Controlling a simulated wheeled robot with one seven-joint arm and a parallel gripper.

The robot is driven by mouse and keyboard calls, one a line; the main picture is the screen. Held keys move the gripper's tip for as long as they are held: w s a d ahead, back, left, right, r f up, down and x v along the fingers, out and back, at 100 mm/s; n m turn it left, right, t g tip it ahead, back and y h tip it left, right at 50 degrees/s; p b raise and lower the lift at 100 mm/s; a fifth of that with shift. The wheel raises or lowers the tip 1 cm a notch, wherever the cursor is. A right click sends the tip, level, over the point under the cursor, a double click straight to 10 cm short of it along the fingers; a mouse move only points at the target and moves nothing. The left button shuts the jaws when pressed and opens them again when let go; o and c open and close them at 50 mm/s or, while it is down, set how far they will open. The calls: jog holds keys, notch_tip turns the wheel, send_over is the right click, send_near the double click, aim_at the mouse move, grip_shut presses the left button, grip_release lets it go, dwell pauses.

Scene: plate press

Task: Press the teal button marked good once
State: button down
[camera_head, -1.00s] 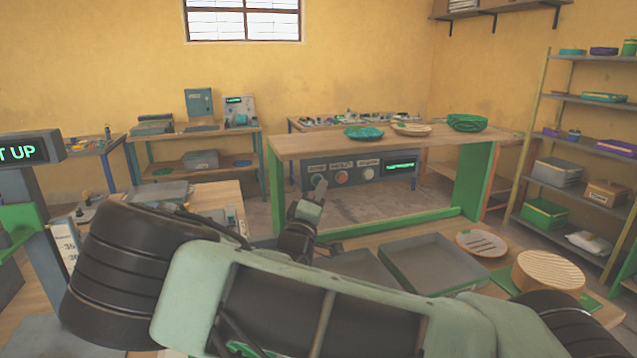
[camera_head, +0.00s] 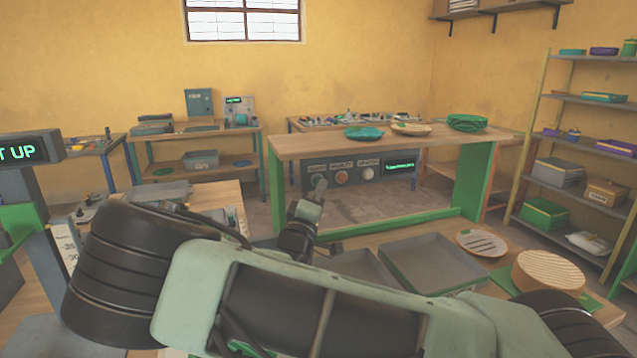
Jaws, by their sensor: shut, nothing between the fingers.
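A grey control panel (camera_head: 345,192) sits under the wooden table, with a row of labels too small to read surely. An orange-red button (camera_head: 341,177) is in the middle and a white one (camera_head: 368,174) is to its right. The spot below the left label is covered by my gripper's tip, so I cannot make out a teal button there. My gripper (camera_head: 319,184) is shut and empty, pointing away toward the left part of the panel. Whether it touches the panel I cannot tell.
A display (camera_head: 399,166) with green text is at the panel's right. The tabletop (camera_head: 300,146) above holds a teal plate (camera_head: 364,132) and other round items. Green table legs (camera_head: 276,190) flank the panel. Grey trays (camera_head: 430,265) lie on the nearer bench, right of my arm.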

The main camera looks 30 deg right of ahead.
jog(key=shift+w, duration=0.15)
jog(key=shift+w+d, duration=0.1)
jog(key=shift+w, duration=0.15)
jog(key=shift+w+d, duration=0.1)
jog(key=shift+w, duration=0.25)
dwell(0.6)
jog(key=shift+s, duration=0.1)
jog(key=shift+s+a, duration=0.25)
jog(key=shift+s, duration=0.45)
jog(key=s, duration=0.2)
jog(key=s+a, duration=0.1)
jog(key=s, duration=0.1)
jog(key=shift+s+a+p, duration=0.15)
jog(key=shift+s+p, duration=0.15)
jog(key=shift+s, duration=0.1)
jog(key=shift+f, duration=0.1)
dwell(0.8)
